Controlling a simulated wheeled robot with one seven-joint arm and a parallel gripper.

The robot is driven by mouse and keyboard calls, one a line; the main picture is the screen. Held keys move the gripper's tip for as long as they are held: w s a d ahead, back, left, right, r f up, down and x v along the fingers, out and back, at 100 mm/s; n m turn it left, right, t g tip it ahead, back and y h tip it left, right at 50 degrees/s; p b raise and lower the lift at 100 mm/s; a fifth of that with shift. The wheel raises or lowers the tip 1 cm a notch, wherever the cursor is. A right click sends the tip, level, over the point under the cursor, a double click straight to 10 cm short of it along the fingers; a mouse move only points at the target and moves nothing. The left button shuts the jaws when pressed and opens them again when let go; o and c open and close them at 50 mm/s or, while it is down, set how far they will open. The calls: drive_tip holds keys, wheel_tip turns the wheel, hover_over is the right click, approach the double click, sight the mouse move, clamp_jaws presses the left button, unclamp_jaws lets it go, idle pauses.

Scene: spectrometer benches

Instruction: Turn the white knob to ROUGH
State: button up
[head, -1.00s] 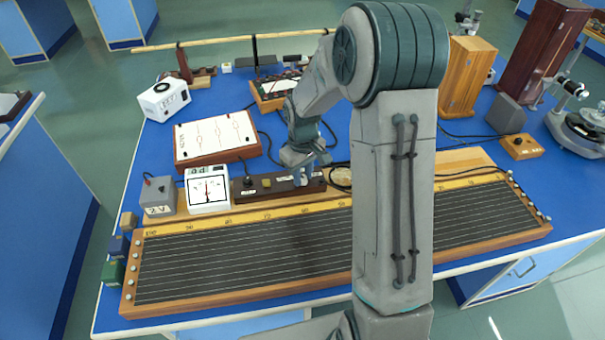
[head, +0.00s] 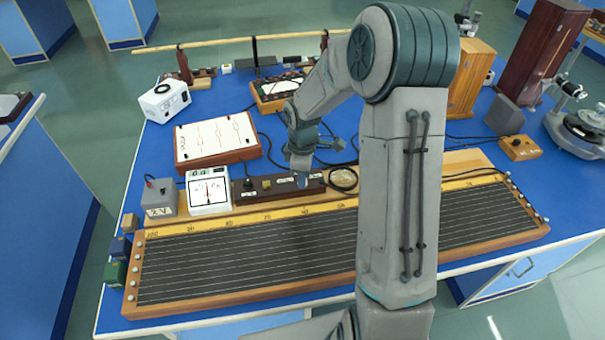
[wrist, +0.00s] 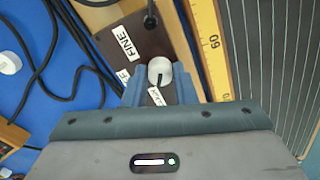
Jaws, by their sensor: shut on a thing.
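The white knob (wrist: 159,68) sits on a dark brown switch box (wrist: 120,40) between my gripper's two blue fingers. My gripper (wrist: 160,82) is shut on the knob in the wrist view. A dark line on the knob points down in the picture, towards a small white label (wrist: 156,97) whose word I cannot read clearly. A FINE label (wrist: 124,41) lies up and left of the knob. Another label (wrist: 122,76) is mostly hidden by the left finger. In the head view my gripper (head: 302,183) is over the right part of the box (head: 270,188); the knob is hidden there.
The long wire board (head: 250,262) lies in front of the box. A white needle meter (head: 208,190) and a grey battery box (head: 159,197) stand to its left. Black cables (wrist: 35,70) run beside the box.

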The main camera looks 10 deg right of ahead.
drive_tip(key=shift+n, duration=0.3)
drive_tip(key=o, duration=1)
drive_tip(key=shift+r, duration=0.1)
wheel_tip(320, 180, up, 14)
drive_tip(key=shift+b, duration=0.3)
